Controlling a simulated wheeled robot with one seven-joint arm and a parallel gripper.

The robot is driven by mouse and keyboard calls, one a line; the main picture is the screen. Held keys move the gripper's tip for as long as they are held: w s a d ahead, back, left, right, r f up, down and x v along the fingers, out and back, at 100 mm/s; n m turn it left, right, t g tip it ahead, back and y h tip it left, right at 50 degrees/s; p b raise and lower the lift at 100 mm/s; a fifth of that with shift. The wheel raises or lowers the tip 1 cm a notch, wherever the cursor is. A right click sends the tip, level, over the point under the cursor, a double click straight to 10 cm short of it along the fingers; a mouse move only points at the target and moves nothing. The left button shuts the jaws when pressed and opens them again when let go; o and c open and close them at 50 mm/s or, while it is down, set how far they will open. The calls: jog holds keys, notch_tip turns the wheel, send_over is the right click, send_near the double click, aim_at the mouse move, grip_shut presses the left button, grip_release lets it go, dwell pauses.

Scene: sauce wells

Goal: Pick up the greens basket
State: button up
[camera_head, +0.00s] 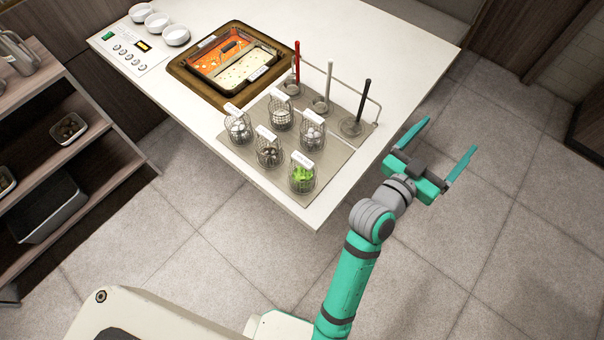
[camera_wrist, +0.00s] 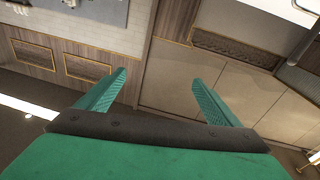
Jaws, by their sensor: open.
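The greens basket (camera_head: 303,180) is a small wire basket with bright green leaves and a white label on top. It stands upright on the grey mat near the table's front corner, in the head view. My gripper (camera_head: 444,143) is open and empty, to the right of the basket and beyond the table's edge, over the floor. In the wrist view my gripper (camera_wrist: 158,90) shows its two green fingers spread apart with nothing between them. The basket is not in the wrist view.
Several other wire baskets (camera_head: 269,155) stand close behind and left of the greens. Upright ladles hang on a wire rack (camera_head: 345,85) behind them. A two-part sauce pan (camera_head: 222,60) sits further back on the white table (camera_head: 400,50). Floor right of the table is clear.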

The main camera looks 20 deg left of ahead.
jog(key=w+d+r+m+g+h, duration=0.2)
jog(key=w+r+m+h, duration=0.1)
jog(key=r+m, duration=0.2)
jog(key=m+g+y, duration=1.1)
jog(key=m+g, duration=0.2)
jog(key=g, duration=0.2)
send_over(303, 169)
notch_tip(303, 169, down, 13)
jog(key=shift+s+d+r, duration=0.1)
jog(key=shift+r, duration=0.1)
jog(key=f, duration=0.5)
jog(key=shift+s+a, duration=0.1)
jog(key=shift+a, duration=0.1)
jog(key=shift+w+f, duration=0.2)
jog(key=shift+f, duration=2.65)
